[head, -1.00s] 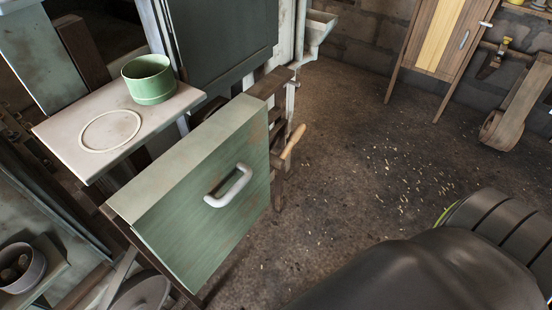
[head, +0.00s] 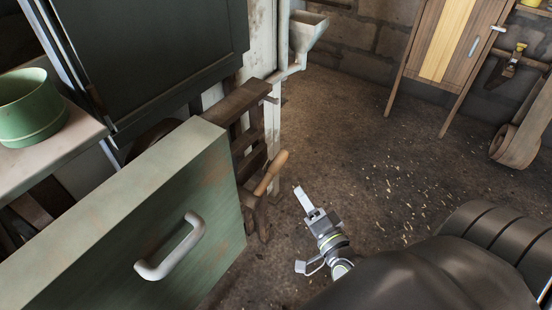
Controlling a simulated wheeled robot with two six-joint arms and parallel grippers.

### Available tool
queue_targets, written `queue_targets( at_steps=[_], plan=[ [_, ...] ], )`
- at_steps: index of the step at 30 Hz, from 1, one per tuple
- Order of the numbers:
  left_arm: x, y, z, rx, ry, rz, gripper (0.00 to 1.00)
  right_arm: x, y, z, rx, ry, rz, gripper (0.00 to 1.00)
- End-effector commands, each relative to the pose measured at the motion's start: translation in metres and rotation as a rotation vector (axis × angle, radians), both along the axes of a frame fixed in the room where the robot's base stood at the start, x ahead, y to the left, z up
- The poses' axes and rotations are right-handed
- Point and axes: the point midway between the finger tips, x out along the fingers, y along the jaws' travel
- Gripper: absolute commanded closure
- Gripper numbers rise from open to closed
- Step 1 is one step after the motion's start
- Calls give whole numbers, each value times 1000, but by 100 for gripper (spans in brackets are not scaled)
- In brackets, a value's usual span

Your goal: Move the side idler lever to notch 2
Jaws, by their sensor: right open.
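The side idler lever shows as a pale wooden handle (head: 270,172), tilted up to the right. It sticks out from a dark slotted bracket (head: 247,142) beside the green panel. Which notch the lever sits in I cannot tell; its lower end is partly hidden by the panel. My right gripper (head: 299,229) is open and empty, to the right of and below the handle in the picture, apart from it. My left gripper is out of view.
The green panel with a white handle (head: 170,248) stands at the lower left, close to the lever. A grey funnel (head: 305,35) is above.

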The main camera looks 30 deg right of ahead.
Motion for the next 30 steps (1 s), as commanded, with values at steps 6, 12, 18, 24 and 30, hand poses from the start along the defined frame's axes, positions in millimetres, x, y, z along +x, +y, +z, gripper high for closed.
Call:
queue_targets(
  at_steps=[6,12,18,24,30],
  plan=[
    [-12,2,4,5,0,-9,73,20,-2,5,-3,0,2,50],
    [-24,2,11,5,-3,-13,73,51,-6,6,-3,0,2,50],
    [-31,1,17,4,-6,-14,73,87,-12,5,-5,1,2,50],
    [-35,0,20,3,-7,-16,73,124,-16,2,-5,1,2,50],
    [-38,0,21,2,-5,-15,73,153,-21,0,-5,2,1,50]
  ],
)
